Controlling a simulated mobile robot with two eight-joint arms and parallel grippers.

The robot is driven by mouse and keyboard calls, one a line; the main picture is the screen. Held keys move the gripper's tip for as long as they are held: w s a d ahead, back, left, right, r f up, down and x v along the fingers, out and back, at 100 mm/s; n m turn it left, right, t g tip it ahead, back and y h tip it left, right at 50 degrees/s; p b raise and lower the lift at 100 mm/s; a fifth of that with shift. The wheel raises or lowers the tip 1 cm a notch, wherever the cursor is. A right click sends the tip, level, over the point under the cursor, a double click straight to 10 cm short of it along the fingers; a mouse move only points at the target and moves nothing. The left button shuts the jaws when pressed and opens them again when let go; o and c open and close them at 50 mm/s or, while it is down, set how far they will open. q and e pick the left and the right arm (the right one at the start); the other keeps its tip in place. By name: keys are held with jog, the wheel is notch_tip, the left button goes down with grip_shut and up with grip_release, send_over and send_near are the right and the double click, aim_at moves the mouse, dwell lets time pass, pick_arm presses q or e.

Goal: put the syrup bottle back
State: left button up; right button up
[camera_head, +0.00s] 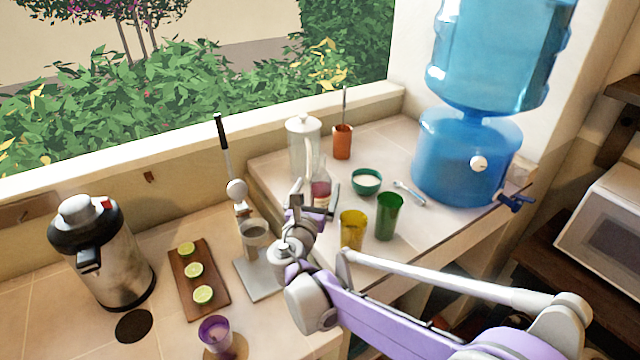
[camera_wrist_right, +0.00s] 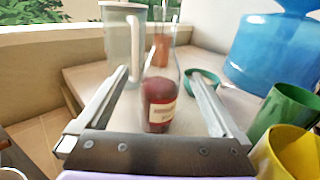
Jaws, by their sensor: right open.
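The syrup bottle (camera_head: 321,188) is a clear bottle with dark red liquid and a pale label. It stands upright on the raised tiled counter, in front of the glass pitcher (camera_head: 304,147). My right gripper (camera_head: 318,192) is open at the bottle, and its near parts hide the lower bottle in the head view. In the right wrist view the bottle (camera_wrist_right: 159,95) stands between the two spread fingers (camera_wrist_right: 165,92), with gaps on both sides. My left gripper is not in view.
A yellow cup (camera_head: 353,230) and a green cup (camera_head: 389,216) stand close to the right of my gripper. A green bowl (camera_head: 366,183) and an orange cup (camera_head: 342,143) are behind. The press (camera_head: 254,236) is left; a blue water dispenser (camera_head: 462,160) is right.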

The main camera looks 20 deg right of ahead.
jog(key=v, duration=0.8)
jog(key=shift+s+a+b, duration=0.15)
jog(key=shift+s+b, duration=0.15)
jog(key=shift+b, duration=0.1)
